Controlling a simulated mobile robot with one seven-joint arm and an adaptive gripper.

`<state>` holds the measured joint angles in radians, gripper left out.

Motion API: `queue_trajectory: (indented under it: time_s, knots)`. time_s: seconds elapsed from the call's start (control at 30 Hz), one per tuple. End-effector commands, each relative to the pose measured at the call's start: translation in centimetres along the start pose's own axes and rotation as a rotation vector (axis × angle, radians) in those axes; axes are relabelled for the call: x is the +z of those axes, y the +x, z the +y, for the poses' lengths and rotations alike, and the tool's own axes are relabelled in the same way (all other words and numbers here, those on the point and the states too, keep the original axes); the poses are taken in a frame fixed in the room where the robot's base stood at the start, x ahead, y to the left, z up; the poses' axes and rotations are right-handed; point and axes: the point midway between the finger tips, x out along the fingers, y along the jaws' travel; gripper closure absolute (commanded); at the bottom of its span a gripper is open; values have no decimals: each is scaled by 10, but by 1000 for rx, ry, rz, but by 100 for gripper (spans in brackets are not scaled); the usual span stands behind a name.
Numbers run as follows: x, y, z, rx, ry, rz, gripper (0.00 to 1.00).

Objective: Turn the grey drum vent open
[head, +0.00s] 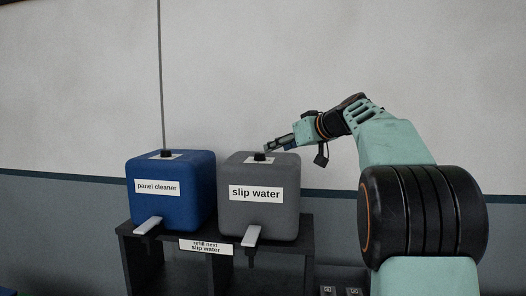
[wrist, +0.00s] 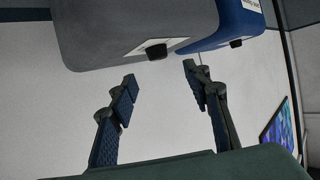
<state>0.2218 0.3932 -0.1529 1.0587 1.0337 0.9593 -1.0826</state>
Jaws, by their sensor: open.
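The grey drum (head: 262,215), labelled "slip water", stands on a dark stand. Its black vent knob (head: 259,156) sits on top, on a white patch. The same vent shows in the wrist view (wrist: 156,51) at the upper middle, and the grey drum (wrist: 100,30) fills the upper left. My gripper (head: 268,149) reaches in from the right, with its tips just above and right of the vent. In the wrist view my gripper (wrist: 159,78) has its two fingers spread wide and empty. The vent lies ahead, between the finger lines, apart from both.
A blue drum (head: 170,195) labelled "panel cleaner" stands close on the left, with its own black vent (head: 167,153). Both drums have pale tap levers in front. A sign on the stand (head: 206,247) reads "refill next slip water". The space above the drums is clear before the wall.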

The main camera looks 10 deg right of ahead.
Motion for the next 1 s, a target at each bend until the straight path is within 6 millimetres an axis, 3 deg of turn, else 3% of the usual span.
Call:
queue_trajectory:
  time_s: [0.17,0.5,0.7,1.0]
  knots:
    - [-1,7,4,-5,-19,3,55]
    - [-3,67,3,-4,-16,2,55]
    - [-2,94,4,-3,-17,2,55]
    - [-1,106,4,-1,-17,4,55]
